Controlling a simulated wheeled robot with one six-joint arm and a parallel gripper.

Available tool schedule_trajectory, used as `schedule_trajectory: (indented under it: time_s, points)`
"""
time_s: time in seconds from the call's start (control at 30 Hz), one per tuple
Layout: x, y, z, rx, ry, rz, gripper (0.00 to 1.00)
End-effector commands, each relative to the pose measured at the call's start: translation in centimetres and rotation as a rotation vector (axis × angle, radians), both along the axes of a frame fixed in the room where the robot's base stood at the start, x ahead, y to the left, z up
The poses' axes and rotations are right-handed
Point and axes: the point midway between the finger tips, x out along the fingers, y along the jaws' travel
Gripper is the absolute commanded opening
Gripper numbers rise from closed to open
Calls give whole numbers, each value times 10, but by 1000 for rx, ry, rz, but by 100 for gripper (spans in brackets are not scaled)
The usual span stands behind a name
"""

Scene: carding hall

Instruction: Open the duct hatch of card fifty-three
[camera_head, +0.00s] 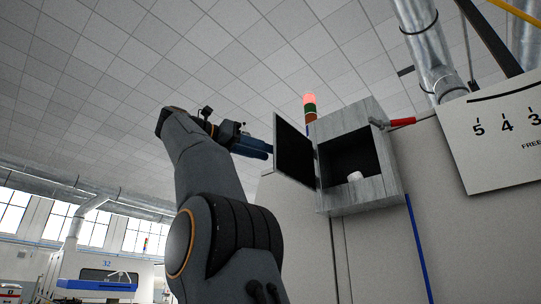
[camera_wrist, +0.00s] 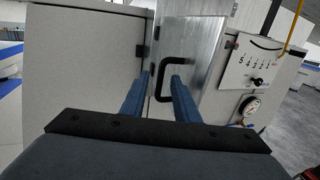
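A grey metal box (camera_head: 368,114) is on the pale machine in the head view, its dark-faced hatch door (camera_head: 294,155) swung out to the left. Its inside is dark, with a small white object (camera_head: 355,176) at the bottom. In the wrist view a bare metal panel (camera_wrist: 205,55), apparently that door's outer face, carries a black bar handle (camera_wrist: 178,62). My gripper (camera_wrist: 163,74) is open, its blue fingers either side of the handle's upright bar; contact is unclear. In the head view my gripper (camera_head: 268,150) is beside the door's free edge. No number fifty-three is readable.
A red-handled lever (camera_head: 402,122) projects right of the box. A signal lamp (camera_head: 309,107) and round metal ducts (camera_head: 424,45) rise behind. Machine 32 (camera_head: 105,268) stands far left.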

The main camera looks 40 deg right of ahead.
Motion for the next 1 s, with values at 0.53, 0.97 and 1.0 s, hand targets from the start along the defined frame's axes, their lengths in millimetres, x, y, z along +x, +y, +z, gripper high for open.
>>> schedule_trajectory:
  time_s: [0.53,0.97,1.0]
  points:
    - [8,42,0,0,1,-2,28]
    - [8,42,0,0,1,-1,28]
    - [8,42,0,0,1,-1,28]
